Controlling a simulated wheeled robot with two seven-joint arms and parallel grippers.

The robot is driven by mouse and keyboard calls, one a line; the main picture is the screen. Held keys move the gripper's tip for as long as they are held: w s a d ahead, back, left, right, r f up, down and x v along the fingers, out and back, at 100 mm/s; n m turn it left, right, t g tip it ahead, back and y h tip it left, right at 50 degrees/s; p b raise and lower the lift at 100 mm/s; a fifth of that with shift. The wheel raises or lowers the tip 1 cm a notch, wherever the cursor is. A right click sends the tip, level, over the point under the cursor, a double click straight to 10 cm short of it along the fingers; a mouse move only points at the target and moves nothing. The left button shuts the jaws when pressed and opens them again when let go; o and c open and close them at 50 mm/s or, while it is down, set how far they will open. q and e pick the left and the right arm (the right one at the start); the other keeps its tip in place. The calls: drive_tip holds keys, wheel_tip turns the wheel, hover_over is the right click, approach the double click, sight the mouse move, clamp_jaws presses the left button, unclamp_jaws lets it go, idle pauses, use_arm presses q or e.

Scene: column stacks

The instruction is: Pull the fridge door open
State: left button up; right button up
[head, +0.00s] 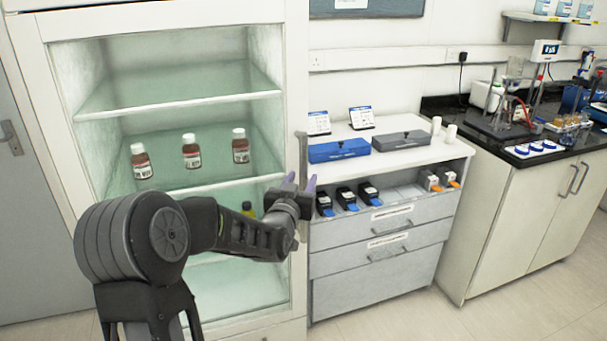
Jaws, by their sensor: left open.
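The fridge (175,20) stands at the left with its glass door (100,85) looking shut. Its upright handle (302,155) is on the door's right edge. My left arm reaches across the front of the door from below. My left gripper (301,182) is open, with its purple fingertips pointing up at the lower part of the handle. The fingertips appear on either side of the handle's line; I cannot tell whether they touch it. My right gripper is out of view.
Brown bottles (191,151) stand on a shelf behind the glass. A drawer unit (375,266) stands close at the fridge's right, with blue and grey boxes (339,150) on top. A dark-topped bench (530,190) is further right. Floor (480,312) in front is clear.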

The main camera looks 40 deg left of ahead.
use_arm(q)
drive_tip(key=shift+x, duration=1.2)
clamp_jaws()
idle(0.6)
